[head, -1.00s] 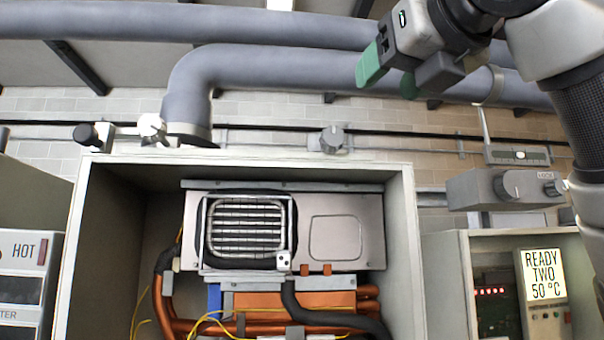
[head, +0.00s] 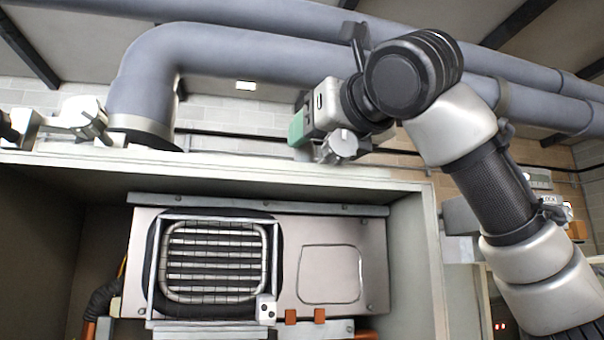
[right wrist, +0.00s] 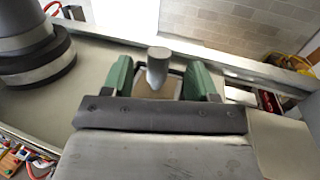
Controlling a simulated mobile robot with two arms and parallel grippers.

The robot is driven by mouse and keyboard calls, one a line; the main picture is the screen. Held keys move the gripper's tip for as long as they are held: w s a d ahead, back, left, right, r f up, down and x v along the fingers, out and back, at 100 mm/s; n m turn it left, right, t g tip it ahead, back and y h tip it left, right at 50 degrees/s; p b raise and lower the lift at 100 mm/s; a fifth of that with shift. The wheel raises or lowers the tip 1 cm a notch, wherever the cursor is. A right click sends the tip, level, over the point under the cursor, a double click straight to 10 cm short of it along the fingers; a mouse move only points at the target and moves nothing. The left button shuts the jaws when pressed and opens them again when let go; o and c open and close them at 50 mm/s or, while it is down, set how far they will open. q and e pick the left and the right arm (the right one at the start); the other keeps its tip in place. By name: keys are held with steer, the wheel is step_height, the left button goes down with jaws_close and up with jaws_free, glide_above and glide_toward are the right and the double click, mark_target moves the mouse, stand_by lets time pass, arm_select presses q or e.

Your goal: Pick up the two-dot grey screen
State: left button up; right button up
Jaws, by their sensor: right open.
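The grey screen (head: 215,262) is a framed grille of pale bars on the front of the heater unit, inside the open cabinet. A small white tag (head: 266,310) with two dark dots sits at its lower right corner. My right gripper (head: 300,127) is above the cabinet's top edge, up and to the right of the screen, and apart from it. In the right wrist view its green fingers (right wrist: 159,82) are spread, with a grey knob showing between them. The screen cannot be made out in the right wrist view.
The cabinet's top rim (head: 230,172) lies between my right gripper and the screen. A grey valve knob (head: 340,146) is close by the gripper. A thick grey pipe (head: 230,52) runs behind and above. The space before the heater front looks clear.

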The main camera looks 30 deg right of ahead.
steer(key=shift+w+r+p, duration=0.2)
steer(key=shift+w+p, duration=0.25)
steer(key=shift+w, duration=0.9)
steer(key=shift+f, duration=0.1)
steer(key=shift+c, duration=1.5)
steer(key=c, duration=0.5)
steer(key=shift+c, duration=1)
arm_select(q)
steer(key=shift+w+d+r, duration=0.1)
steer(key=shift+w+r, duration=0.15)
steer(key=shift+r, duration=0.25)
steer(key=shift+w+r, duration=0.2)
steer(key=shift+r, duration=0.25)
arm_select(e)
jaws_close()
